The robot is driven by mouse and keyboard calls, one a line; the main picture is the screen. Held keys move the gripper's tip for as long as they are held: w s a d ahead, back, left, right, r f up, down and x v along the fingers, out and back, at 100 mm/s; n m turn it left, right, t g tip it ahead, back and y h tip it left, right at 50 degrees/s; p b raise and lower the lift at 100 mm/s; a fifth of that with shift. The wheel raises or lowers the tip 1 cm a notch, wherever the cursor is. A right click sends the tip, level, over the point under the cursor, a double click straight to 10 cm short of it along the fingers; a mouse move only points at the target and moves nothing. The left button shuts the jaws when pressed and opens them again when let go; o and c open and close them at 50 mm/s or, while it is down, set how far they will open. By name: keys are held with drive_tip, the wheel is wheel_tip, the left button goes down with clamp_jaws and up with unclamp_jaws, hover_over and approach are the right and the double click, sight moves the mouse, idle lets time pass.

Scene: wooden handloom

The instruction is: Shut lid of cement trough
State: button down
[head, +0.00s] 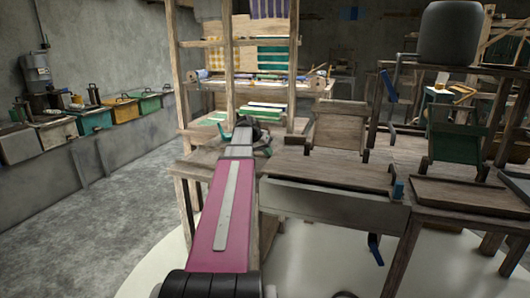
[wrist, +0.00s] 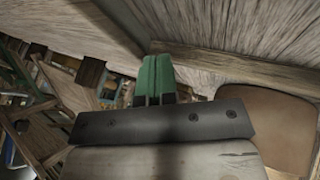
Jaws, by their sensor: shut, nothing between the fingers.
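A long grey cement-like trough (head: 130,145) runs along the left wall in the head view. Its top carries a row of grey, green and yellow lids or boxes with small handles, and all look level. A second grey box (head: 335,206) sits under a wooden top in the middle, with an upright wooden panel (head: 341,126) behind it; I cannot tell which is the task's trough. My gripper (wrist: 157,68) is shut and empty, its two green fingers side by side in the wrist view. They point at pale wooden boards, and I cannot tell whether they touch.
A wooden loom frame (head: 180,90) rises just beyond my outstretched arm. A wooden tray-like table (head: 470,195) and a green upright panel (head: 455,135) stand to the right, with a large dark drum (head: 450,32) above. The grey floor (head: 85,230) at the left is clear.

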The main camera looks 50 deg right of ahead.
drive_tip(key=shift+s+d, duration=0.2)
drive_tip(key=shift+s, duration=0.35)
drive_tip(key=shift+s+d, duration=0.2)
drive_tip(key=shift+s, duration=0.35)
drive_tip(key=shift+w+a, duration=0.1)
drive_tip(key=shift+w, duration=0.3)
drive_tip(key=w+a, duration=0.1)
drive_tip(key=w, duration=0.1)
drive_tip(key=w+a+r, duration=0.1)
drive_tip(key=shift+w+a+r, duration=0.1)
drive_tip(key=shift+w+a, duration=0.05)
drive_tip(key=shift+w, duration=0.25)
drive_tip(key=v, duration=0.8)
drive_tip(key=shift+r, duration=0.2)
drive_tip(key=shift+a, duration=0.15)
